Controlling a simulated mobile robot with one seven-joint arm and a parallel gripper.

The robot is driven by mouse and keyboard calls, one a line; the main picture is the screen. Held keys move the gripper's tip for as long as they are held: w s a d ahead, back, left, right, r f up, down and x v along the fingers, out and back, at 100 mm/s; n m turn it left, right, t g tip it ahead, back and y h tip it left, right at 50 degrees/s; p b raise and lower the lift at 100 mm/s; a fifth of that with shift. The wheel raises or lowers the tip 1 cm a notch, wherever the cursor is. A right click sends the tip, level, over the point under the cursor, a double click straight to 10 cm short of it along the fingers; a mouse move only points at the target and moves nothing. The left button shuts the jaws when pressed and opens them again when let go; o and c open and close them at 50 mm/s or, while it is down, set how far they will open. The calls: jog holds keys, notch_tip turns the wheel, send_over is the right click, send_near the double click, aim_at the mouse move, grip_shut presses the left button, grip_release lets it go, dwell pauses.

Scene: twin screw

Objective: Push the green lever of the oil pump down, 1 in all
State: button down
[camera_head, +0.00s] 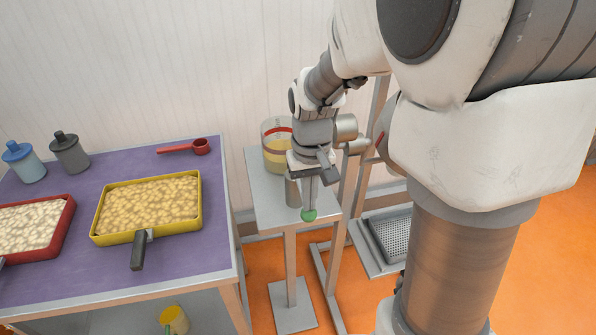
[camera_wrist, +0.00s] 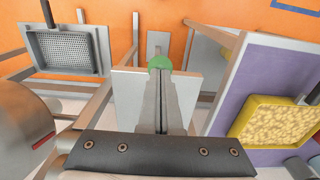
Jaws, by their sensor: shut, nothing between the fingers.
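The green lever end (camera_head: 309,215) of the oil pump shows as a green knob just below my gripper (camera_head: 308,205) in the head view. The pump stands on a small grey stand (camera_head: 264,205) and has a clear container (camera_head: 270,148) with yellow oil behind my wrist. In the wrist view the green knob (camera_wrist: 160,63) lies right at the tips of my gripper (camera_wrist: 162,75). The fingers are shut together and hold nothing. They look very near or touching the knob; I cannot tell which. Most of the lever and pump body is hidden by my gripper.
Left is a table with a purple top (camera_head: 180,245). On it are a yellow tray (camera_head: 201,205), a red tray (camera_head: 68,222), two bottles and a red scoop (camera_head: 200,147). A metal frame with a perforated tray (camera_head: 390,240) stands right of the pump stand. A yellow cup (camera_head: 174,320) is below the table.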

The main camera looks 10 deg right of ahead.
notch_tip(320, 180, up, 9)
jog(key=p, duration=0.6)
jog(key=shift+p, duration=0.35)
jog(key=shift+r, duration=0.15)
jog(key=s+r+t, duration=0.5)
jog(key=s+r, duration=0.6)
jog(key=s, duration=0.3)
jog(key=shift+r+t, duration=0.3)
